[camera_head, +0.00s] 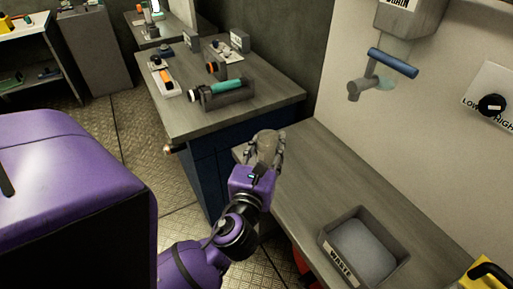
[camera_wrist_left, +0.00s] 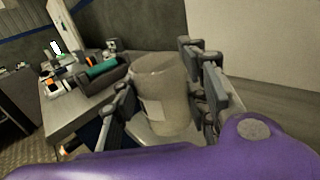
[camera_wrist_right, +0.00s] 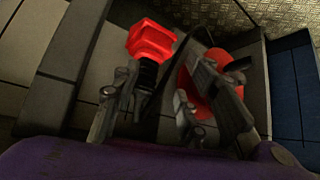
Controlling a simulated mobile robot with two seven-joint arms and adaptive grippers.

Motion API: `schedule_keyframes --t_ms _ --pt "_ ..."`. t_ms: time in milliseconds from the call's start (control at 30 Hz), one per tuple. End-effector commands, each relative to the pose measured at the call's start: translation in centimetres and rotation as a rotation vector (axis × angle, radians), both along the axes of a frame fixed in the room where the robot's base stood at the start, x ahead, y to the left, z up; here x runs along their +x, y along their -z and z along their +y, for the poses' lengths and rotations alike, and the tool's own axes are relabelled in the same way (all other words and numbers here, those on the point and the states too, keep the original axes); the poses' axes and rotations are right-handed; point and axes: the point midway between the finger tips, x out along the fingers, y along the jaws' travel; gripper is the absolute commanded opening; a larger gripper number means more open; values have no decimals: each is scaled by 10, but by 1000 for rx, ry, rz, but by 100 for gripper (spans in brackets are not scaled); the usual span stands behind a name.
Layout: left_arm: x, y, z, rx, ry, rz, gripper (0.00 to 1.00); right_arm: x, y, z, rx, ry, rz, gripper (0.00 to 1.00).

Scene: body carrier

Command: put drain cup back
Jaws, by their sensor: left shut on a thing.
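A grey-beige cup (camera_wrist_left: 162,92) with a pale label stands out in the left wrist view, between the fingers of my left gripper (camera_wrist_left: 165,100). My left gripper (camera_head: 266,150) is shut on this cup (camera_head: 268,146) at the left end of the grey bench. I cannot tell whether the cup touches the bench top. The drain (camera_head: 408,15) is a grey wall unit with a spout and a blue handle, up and right of the cup. My right gripper (camera_wrist_right: 170,105) shows only in the right wrist view, its fingers apart, with red items beyond them.
A grey WASTE bin (camera_head: 335,262) sits on the front bench (camera_head: 330,180). A second bench (camera_head: 180,125) behind carries a tool holder with a teal item (camera_head: 228,87). A LOW/HIGH knob (camera_head: 491,105) is on the right wall. A red-topped item (camera_wrist_right: 150,40) lies near my right gripper.

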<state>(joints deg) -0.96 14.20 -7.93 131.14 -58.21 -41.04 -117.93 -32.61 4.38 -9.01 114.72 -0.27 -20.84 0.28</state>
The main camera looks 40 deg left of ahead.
Motion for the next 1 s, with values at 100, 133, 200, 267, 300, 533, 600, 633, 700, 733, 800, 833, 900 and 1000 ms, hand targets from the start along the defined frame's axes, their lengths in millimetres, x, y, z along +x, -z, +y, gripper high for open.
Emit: schedule_keyframes --t_ms 100,133,200,267,300,533,600,633,700,733,800,833,900,1000 --pt "10 7 9 -13 -7 -7 0 2 0 0 -1 -1 -3 40" --pt "15 9 12 -14 -7 -7 0 1 0 0 -1 -2 -2 40" --pt "29 16 22 -13 -8 -7 0 0 2 -1 -3 -2 2 40" --pt "41 23 31 -16 -9 -7 0 -3 4 -2 -5 -2 8 40" --pt "49 28 36 -15 -7 -6 0 -5 6 -3 -6 -3 13 40" --pt "87 68 63 -18 -8 0 0 -21 23 -4 -9 -4 48 40" --pt "95 79 68 -17 -7 -1 0 -24 29 -3 -9 -5 57 40" --pt "97 83 71 -17 -8 -1 0 -25 30 -3 -9 -5 59 40" --pt "102 89 74 -17 -6 -3 0 -26 32 -3 -10 -5 62 40" --pt "104 90 75 -17 -6 -4 0 -26 33 -3 -10 -5 62 40" --pt "106 92 77 -15 -7 -5 0 -23 32 -2 -9 -6 57 40" --pt "106 92 77 -15 -7 -5 0 -21 31 -2 -8 -6 54 40" --pt "109 96 79 -16 -6 -6 0 -16 31 0 -7 -7 46 40" --pt "113 109 82 -19 -7 -4 0 -14 35 1 -5 -8 44 40"
